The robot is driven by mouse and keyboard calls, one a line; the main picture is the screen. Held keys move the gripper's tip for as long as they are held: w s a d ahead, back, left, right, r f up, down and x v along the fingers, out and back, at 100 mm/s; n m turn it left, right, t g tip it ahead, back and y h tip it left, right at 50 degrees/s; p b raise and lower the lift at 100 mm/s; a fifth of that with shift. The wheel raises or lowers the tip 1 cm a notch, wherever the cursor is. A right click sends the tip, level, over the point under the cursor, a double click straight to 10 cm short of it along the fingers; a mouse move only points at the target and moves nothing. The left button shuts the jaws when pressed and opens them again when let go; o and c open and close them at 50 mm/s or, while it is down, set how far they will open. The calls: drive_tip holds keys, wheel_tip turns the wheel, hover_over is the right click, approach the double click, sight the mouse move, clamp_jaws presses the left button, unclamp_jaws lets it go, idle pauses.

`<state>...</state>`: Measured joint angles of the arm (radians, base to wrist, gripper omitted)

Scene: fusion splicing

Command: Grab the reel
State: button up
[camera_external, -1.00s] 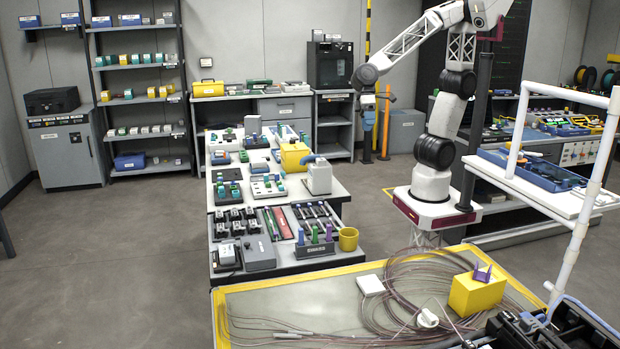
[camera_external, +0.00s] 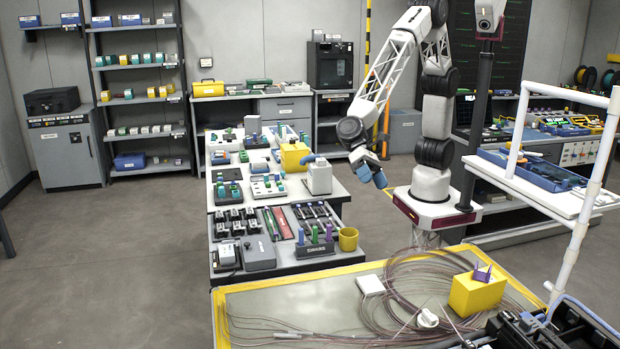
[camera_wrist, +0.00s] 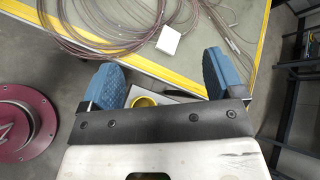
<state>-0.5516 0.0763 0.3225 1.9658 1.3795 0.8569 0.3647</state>
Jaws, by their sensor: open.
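A small white spool-like piece (camera_external: 427,318) lies on the yellow-edged mat among loops of brown cable; it is the nearest thing to a reel there. Coloured reels (camera_external: 587,77) also hang at the far right back. I cannot tell which is the task's reel. My gripper (camera_external: 377,178) is open and empty, tilted downward in the air beside the bench of tools. In the wrist view its blue fingers are spread wide (camera_wrist: 160,70), with the mat's edge and the cable coil (camera_wrist: 110,30) beyond them. The white spool is not clear in the wrist view.
A yellow cup (camera_external: 348,239) stands at the tool bench's near right corner; part shows between my fingers in the wrist view (camera_wrist: 143,101). A yellow block (camera_external: 476,295) and white square (camera_external: 370,284) are on the mat. A white pipe frame (camera_external: 578,230) rises at right.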

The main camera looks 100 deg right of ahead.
drive_tip(key=a+f+m+y, duration=0.1)
drive_tip(key=a+f+m, duration=0.1)
drive_tip(key=a+f, duration=0.35)
drive_tip(key=a+f+m+y, duration=0.1)
drive_tip(key=a+f+m, duration=0.15)
drive_tip(key=a, duration=0.55)
drive_tip(key=m+t, duration=0.1)
drive_tip(key=m, duration=0.3)
approach(427, 311)
drive_tip(key=x, duration=0.2)
drive_tip(key=shift+a+f, duration=0.2)
drive_tip(key=shift+f, duration=0.2)
drive_tip(key=shift+x, duration=1.25)
drive_tip(key=shift+s, duration=0.1)
drive_tip(key=shift+x, duration=2.6)
drive_tip(key=shift+r, duration=0.1)
drive_tip(key=c, duration=1)
